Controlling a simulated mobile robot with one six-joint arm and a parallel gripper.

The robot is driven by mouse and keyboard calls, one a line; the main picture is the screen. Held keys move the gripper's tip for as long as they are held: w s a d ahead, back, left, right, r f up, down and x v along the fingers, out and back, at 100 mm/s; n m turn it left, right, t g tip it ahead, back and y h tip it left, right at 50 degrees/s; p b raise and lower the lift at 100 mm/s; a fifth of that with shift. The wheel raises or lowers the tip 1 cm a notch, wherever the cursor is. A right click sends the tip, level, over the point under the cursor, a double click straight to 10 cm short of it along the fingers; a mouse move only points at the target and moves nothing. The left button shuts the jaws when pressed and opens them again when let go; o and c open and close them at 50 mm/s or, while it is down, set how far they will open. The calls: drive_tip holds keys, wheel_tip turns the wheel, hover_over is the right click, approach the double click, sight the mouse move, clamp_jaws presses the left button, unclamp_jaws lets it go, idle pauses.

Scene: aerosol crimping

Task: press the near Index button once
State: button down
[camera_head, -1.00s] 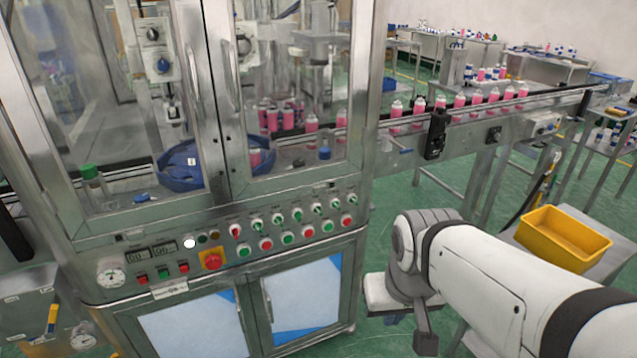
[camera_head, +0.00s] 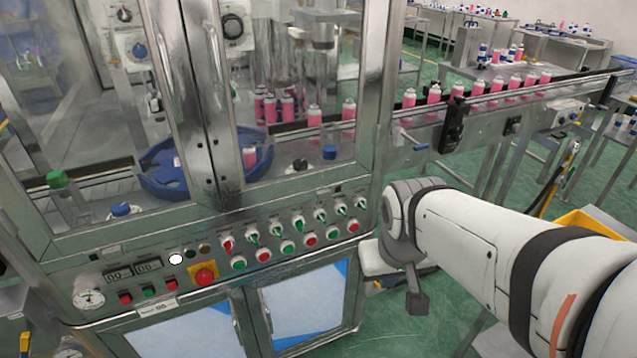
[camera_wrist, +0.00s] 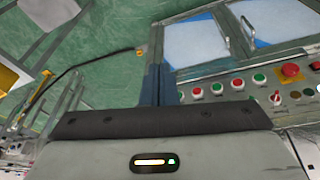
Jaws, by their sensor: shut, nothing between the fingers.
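The crimping machine's control panel carries a lower row of green and red push buttons, such as a green button (camera_head: 238,262) and a red button (camera_head: 353,226). Selector switches (camera_head: 275,230) sit above them. Small red and green buttons (camera_head: 148,291) are further left. The labels are too small to read, so I cannot tell which button is the near Index. In the wrist view the panel is upside down, with red and green buttons (camera_wrist: 217,88) at right.
A red emergency stop (camera_head: 204,275) on a yellow plate sits left of the button row. Glass doors rise above the panel; cabinet doors (camera_head: 305,305) are below. A conveyor (camera_head: 490,115) with pink cans runs right. A yellow bin (camera_head: 590,222) stands behind my arm. Green floor is open between.

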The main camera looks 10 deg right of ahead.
sight(333, 234)
drive_tip(key=w+d+f+n+t+b, duration=0.1)
drive_tip(key=w+d+f+n+t, duration=0.15)
drive_tip(key=w+f, duration=0.4)
drive_tip(key=w+d+f+n+t, duration=0.1)
drive_tip(key=w+d+f+n, duration=0.25)
drive_tip(key=w, duration=0.65)
drive_tip(key=w+a+f+n+y, duration=0.2)
drive_tip(key=f+y, duration=0.1)
drive_tip(key=f, duration=0.3)
drive_tip(key=w+a+f+n+t+y, duration=0.1)
drive_tip(key=w+a+f+n+y, duration=0.1)
drive_tip(key=f, duration=0.4)
drive_tip(key=shift+w+a+f+n+y+b, duration=0.2)
drive_tip(key=shift+a+n+y+b, duration=0.2)
drive_tip(key=shift+a+n+y, duration=0.25)
drive_tip(key=shift+a, duration=0.1)
drive_tip(key=w+a+p, duration=0.1)
drive_tip(key=w+a, duration=0.1)
drive_tip(key=w, duration=0.6)
drive_tip(key=shift+w+a+p, duration=0.15)
drive_tip(key=shift+a+p, duration=0.25)
drive_tip(key=shift+w, duration=0.1)
